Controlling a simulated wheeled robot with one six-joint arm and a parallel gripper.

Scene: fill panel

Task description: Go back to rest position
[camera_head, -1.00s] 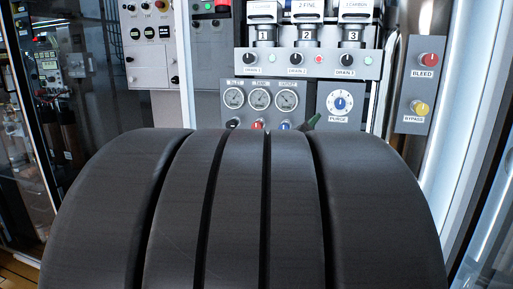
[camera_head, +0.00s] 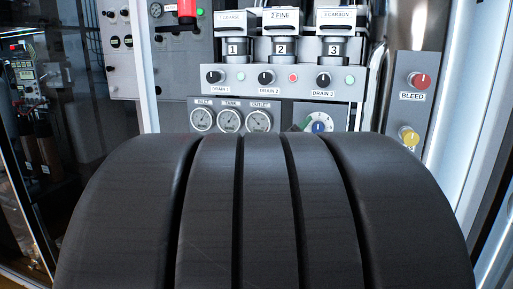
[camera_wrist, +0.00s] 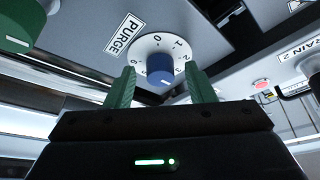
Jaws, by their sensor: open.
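The purge dial is a blue knob (camera_wrist: 160,68) on a white numbered ring (camera_wrist: 152,44), beside a PURGE label (camera_wrist: 124,35) in the wrist view. My gripper (camera_wrist: 160,72) is open, with one green finger on each side of the knob in that picture. A gap shows between each finger and the knob; the depth between them is unclear. In the head view the blue knob (camera_head: 318,127) shows low on the panel, with a green fingertip at its left. The rest of my gripper is hidden there behind a dark ribbed shape.
Three gauges (camera_head: 230,119) sit left of the purge dial. Three drain knobs (camera_head: 266,78) and numbered filters (camera_head: 281,47) are above. A red bleed knob (camera_head: 419,80) and yellow bypass knob (camera_head: 408,136) are at the right. In the wrist view, a green knob (camera_wrist: 18,25) is at upper left.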

